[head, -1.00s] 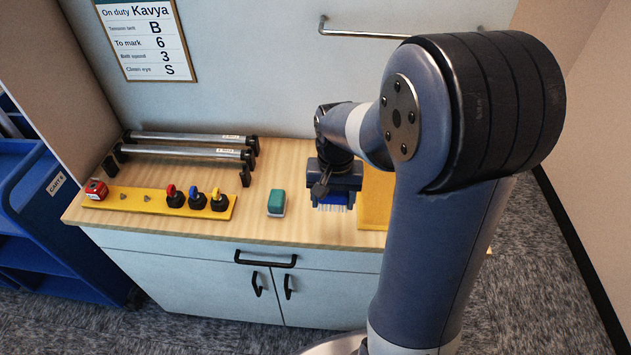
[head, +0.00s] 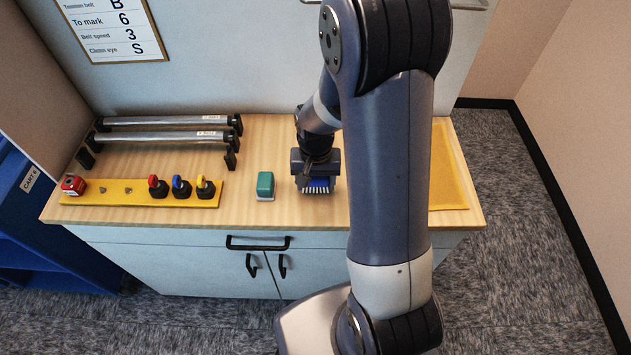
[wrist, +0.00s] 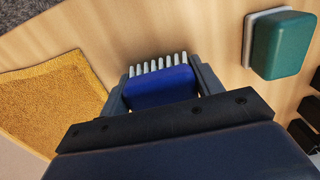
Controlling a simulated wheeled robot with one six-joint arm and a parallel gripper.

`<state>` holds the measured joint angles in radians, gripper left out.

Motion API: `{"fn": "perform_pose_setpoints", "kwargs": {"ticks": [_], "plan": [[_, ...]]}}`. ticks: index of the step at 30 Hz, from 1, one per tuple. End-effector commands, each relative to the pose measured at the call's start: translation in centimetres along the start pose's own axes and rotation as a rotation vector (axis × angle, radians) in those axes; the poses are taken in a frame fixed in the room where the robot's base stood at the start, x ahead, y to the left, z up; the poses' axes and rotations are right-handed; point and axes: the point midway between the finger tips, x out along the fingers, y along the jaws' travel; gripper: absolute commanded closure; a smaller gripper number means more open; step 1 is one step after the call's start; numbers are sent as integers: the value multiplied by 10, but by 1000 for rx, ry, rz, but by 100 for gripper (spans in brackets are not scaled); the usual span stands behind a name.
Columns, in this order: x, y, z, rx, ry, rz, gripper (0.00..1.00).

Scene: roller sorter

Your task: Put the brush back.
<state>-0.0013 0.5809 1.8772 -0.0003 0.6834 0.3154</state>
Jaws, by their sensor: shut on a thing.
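The brush has a blue body and a row of pale bristles, and shows in the wrist view (wrist: 160,85) and, small, in the head view (head: 318,186). My gripper (head: 316,184) is shut on the brush, with a finger on each side of it in the wrist view (wrist: 158,88). It is over the wooden counter top (head: 275,215), right of the green block with a pale base (head: 265,185). Whether the bristles touch the counter I cannot tell.
A yellow cloth (head: 447,170) lies on the right of the counter, partly behind my arm. Counter between green block and cloth is mostly clear.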

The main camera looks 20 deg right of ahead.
Motion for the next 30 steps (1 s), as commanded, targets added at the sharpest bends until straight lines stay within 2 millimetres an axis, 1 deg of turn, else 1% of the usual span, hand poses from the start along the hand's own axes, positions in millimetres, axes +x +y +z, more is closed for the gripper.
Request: {"fn": "perform_pose_setpoints", "kwargs": {"ticks": [3, 11, 15, 16, 24, 30], "plan": [[9, 0, 0, 0, 0, 0, 63], [11, 0, 0, 0, 1, 0, 63], [15, 0, 0, 0, 1, 0, 63], [15, 0, 0, 0, 1, 0, 38], [14, 0, 0, 0, 1, 0, 17], [14, 0, 0, 0, 1, 0, 17]]}}
